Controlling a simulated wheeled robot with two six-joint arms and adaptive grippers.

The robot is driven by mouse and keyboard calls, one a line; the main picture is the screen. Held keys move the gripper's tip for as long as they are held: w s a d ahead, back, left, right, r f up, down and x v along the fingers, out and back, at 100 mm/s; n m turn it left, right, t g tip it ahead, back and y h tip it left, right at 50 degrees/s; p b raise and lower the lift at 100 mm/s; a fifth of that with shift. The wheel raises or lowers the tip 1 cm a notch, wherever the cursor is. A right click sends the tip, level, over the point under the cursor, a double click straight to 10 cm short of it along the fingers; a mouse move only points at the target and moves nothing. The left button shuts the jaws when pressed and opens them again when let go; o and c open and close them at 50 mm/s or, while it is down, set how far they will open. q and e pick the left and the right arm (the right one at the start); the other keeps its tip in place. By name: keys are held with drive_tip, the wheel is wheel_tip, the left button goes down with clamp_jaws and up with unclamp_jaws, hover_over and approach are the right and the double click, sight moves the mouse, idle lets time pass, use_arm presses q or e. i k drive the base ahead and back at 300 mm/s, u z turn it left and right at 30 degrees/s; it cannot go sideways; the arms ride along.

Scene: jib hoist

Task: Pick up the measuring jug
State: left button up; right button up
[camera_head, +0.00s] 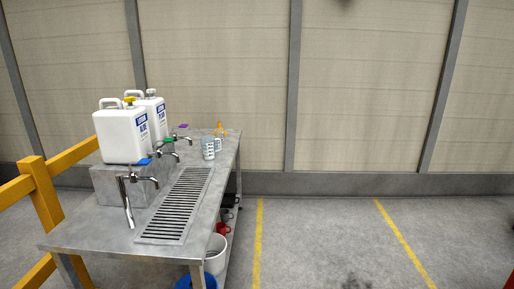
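The measuring jug (208,149) is a small clear vessel with dark markings and a handle on its right side. It stands upright on the far part of the grey metal table (90,232), just beyond the drain grate (178,205). Neither of my grippers shows in the head view.
Two white canisters (122,137) stand on a raised block at the table's left, with several taps in front. A small orange-topped bottle (220,130) stands behind the jug. A yellow rail (42,190) borders the left. Buckets (215,255) sit below. The floor at right is clear.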

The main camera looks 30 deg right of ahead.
sight(208, 145)
drive_tip(key=z, duration=1.25)
drive_tip(key=i, duration=3.25)
drive_tip(key=u, duration=2.65)
